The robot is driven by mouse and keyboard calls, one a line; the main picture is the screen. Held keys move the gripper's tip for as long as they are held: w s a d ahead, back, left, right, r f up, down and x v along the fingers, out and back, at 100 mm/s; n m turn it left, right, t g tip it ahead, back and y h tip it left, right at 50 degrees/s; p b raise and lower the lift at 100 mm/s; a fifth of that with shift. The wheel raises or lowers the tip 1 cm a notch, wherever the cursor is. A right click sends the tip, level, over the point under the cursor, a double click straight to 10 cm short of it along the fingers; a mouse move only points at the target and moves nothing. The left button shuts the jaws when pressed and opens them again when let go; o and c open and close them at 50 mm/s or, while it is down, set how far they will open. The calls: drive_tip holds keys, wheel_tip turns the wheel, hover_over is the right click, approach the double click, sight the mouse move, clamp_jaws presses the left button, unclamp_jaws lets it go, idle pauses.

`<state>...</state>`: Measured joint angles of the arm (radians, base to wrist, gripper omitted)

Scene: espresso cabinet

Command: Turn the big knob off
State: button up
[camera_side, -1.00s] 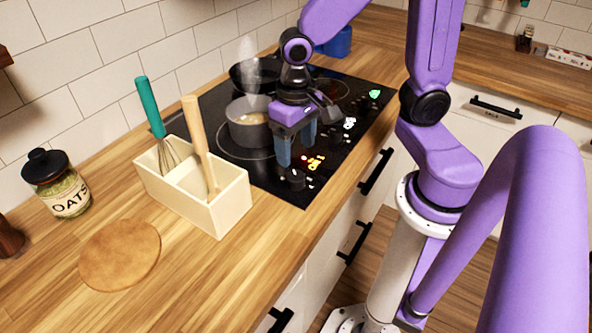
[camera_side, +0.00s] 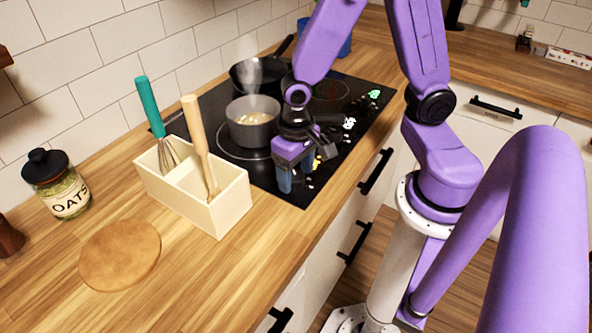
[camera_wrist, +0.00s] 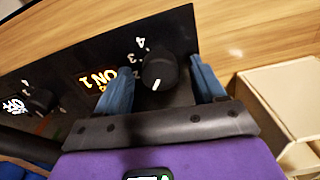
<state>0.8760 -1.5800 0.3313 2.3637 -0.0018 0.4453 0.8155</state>
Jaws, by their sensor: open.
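In the wrist view, a round black knob (camera_wrist: 160,70) with a white pointer line sits on the black cooktop panel, with numbers beside it. A lit orange display reading "ON 1" (camera_wrist: 98,79) is next to it. My gripper (camera_wrist: 160,66) is open, with one blue finger on each side of the knob; I cannot tell whether either touches it. In the side view, my gripper (camera_side: 297,180) is low over the cooktop's near corner and hides most of that knob. A second black knob (camera_wrist: 42,100) is farther left in the wrist view.
A pot (camera_side: 252,128) and a dark pan (camera_side: 248,78) stand on the cooktop behind my gripper. A cream utensil box (camera_side: 232,207) with a whisk and a wooden-handled utensil is close on the left. An oats jar and a round board are farther left.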

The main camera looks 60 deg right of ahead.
drive_tip(key=c, duration=1.1)
drive_tip(key=shift+o, duration=0.2)
drive_tip(key=shift+n, duration=0.3)
drive_tip(key=n, duration=0.3)
drive_tip(key=shift+n, duration=2.1)
drive_tip(key=o, duration=1.1)
drive_tip(key=shift+c, duration=0.2)
drive_tip(key=shift+r, duration=0.1)
